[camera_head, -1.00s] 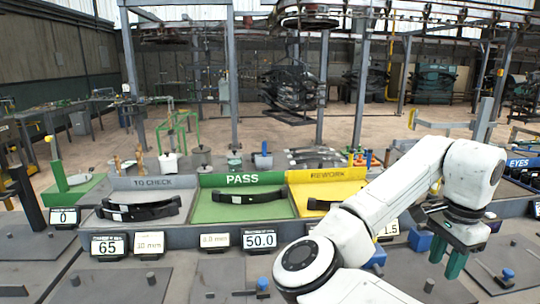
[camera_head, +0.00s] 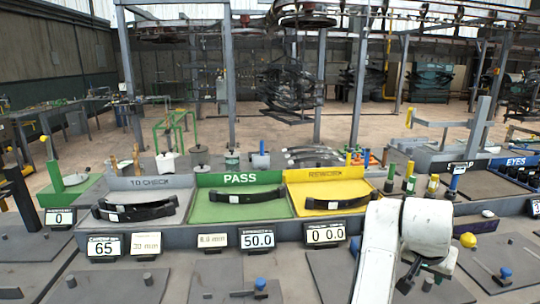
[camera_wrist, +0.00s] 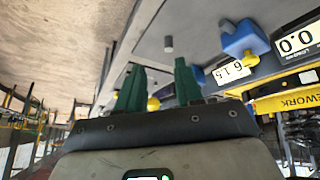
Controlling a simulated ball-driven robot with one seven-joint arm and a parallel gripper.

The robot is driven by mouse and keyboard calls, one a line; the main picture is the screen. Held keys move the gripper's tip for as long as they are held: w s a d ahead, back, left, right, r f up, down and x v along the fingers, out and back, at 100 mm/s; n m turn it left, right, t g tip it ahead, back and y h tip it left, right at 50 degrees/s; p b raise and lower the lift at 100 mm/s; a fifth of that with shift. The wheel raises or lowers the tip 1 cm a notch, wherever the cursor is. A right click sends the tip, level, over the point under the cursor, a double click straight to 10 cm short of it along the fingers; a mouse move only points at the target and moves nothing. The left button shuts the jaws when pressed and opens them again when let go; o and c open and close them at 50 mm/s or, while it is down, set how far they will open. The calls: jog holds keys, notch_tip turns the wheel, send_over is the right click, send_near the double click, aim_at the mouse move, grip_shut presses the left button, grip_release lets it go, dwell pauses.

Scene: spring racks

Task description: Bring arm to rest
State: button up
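My white arm (camera_head: 382,245) rises from the bottom of the head view, right of centre, with its wrist end bent to the right.
Black leaf springs lie in the grey TO CHECK tray (camera_head: 106,190), green PASS tray (camera_head: 215,212) and yellow REWORK tray (camera_head: 365,187). Displays, including one reading 50.0 (camera_head: 257,239), line the bench front. A yellow knob (camera_head: 468,240) and blue knob (camera_head: 505,272) stand at right.

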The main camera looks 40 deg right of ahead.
jog(key=a+f+n+t+y, duration=0.2)
jog(key=a+f+n, duration=1)
jog(key=a+f, duration=0.5)
jog(key=s+a+f+n+y, duration=0.1)
jog(key=s+a+f, duration=0.2)
jog(key=a, duration=0.2)
jog(key=s+a+f+n+y, duration=0.2)
jog(key=s+a, duration=0.1)
jog(key=a, duration=0.3)
jog(key=shift+s+a+f+g+y, duration=0.25)
jog(key=shift+s+f+g+y, duration=0.05)
jog(key=shift+s+f+g, duration=0.1)
